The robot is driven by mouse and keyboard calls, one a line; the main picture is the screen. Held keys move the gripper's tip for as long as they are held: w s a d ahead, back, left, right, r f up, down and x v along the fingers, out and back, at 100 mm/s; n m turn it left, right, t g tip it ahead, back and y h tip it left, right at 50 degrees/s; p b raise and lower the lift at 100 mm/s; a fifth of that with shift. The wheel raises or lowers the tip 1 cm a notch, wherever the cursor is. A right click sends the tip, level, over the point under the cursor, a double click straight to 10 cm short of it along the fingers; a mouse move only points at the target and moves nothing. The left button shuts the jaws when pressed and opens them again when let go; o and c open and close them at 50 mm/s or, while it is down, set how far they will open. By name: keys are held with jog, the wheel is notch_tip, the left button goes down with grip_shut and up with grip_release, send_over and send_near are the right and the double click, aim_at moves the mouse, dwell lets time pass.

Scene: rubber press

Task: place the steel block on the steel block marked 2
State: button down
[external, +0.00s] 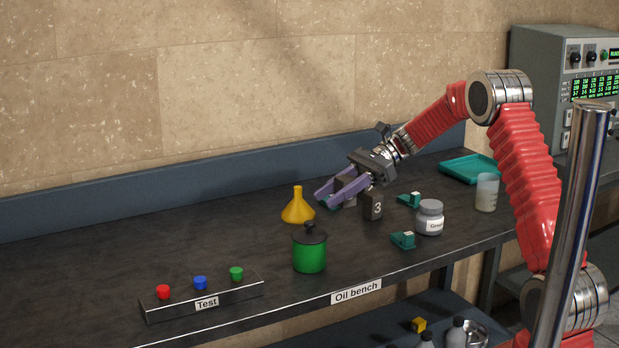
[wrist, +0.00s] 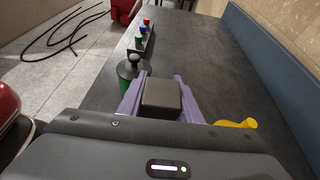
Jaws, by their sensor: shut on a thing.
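My gripper (external: 336,193) has purple fingers and is shut on a dark steel block (wrist: 162,97), which sits between the fingers in the wrist view. In the external view the held block (external: 346,186) is partly hidden by the near finger. A dark block marked 3 (external: 373,206) stands on the bench just right of the fingers, below the gripper's palm. I cannot make out a block marked 2 in either view; the gripper hides part of the bench.
A yellow funnel (external: 298,208) stands left of the gripper, with a green lidded pot (external: 310,251) in front. Small teal items (external: 403,240) and a grey labelled jar (external: 430,218) are to the right. The bench's left back is clear.

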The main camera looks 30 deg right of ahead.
jog(key=shift+w+d+r, duration=0.1)
jog(key=shift+d, duration=0.1)
jog(key=w+d+r+m+t+h, duration=0.3)
jog(key=w+d+m+t, duration=0.3)
jog(key=w+d, duration=0.5)
jog(key=w+d+r+m+t+h, duration=0.4)
jog(key=w+d+m+t, duration=0.3)
jog(key=w+d, duration=0.3)
jog(key=shift+w+d+r+m+h, duration=0.15)
jog(key=shift+w+d+m+h, duration=0.45)
jog(key=shift+w, duration=0.55)
jog(key=shift+a, duration=0.2)
notch_tip(320, 180, down, 6)
jog(key=shift+f, duration=0.25)
jog(key=shift+f, duration=1.75)
jog(key=shift+f, duration=0.1)
